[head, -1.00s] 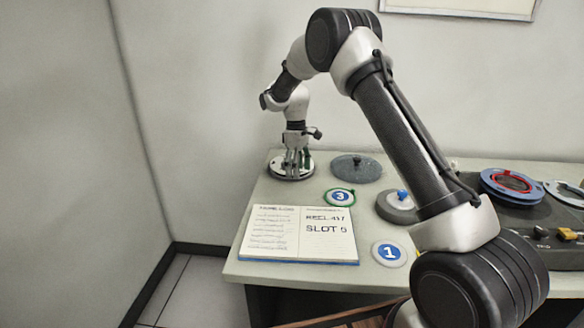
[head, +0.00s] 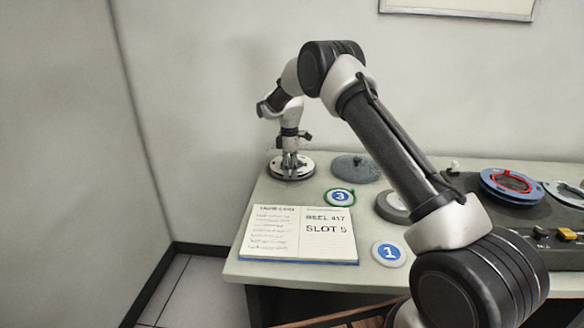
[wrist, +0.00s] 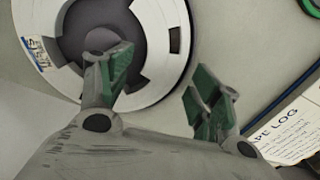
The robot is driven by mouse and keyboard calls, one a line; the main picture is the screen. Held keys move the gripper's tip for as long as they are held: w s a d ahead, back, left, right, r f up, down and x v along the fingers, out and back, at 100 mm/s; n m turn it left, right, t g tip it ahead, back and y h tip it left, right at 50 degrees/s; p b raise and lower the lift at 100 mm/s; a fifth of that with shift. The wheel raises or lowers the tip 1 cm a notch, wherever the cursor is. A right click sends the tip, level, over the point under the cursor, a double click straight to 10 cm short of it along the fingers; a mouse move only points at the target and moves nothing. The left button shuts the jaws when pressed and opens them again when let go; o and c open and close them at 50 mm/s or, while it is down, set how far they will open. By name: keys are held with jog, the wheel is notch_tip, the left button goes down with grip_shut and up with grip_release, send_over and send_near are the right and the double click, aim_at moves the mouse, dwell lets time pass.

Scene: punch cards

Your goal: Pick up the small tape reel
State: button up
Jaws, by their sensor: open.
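A white reel with a dark hub and a paper label lies flat at the back left of the table in the head view (head: 278,172). It also shows in the wrist view (wrist: 170,18). My gripper (head: 291,168) points down just above this reel. In the wrist view my gripper (wrist: 162,82) is open and empty. Its left green-padded finger overlaps the reel near the hub, and its right one shows outside the rim. I cannot tell whether either finger touches the reel, or whether this is the small one.
A grey disc (head: 350,171) with a knob lies right of the reel. A second grey disc (head: 391,212) is partly behind my arm. Markers "3" (head: 340,197) and "1" (head: 389,253), an open log book (head: 300,236) and a tape machine (head: 520,228) share the table. A wall stands left.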

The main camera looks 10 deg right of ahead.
jog(key=shift+s+f, duration=0.25)
jog(key=shift+f, duration=0.45)
jog(key=shift+o, duration=0.7)
grip_shut()
jog(key=shift+r, duration=0.1)
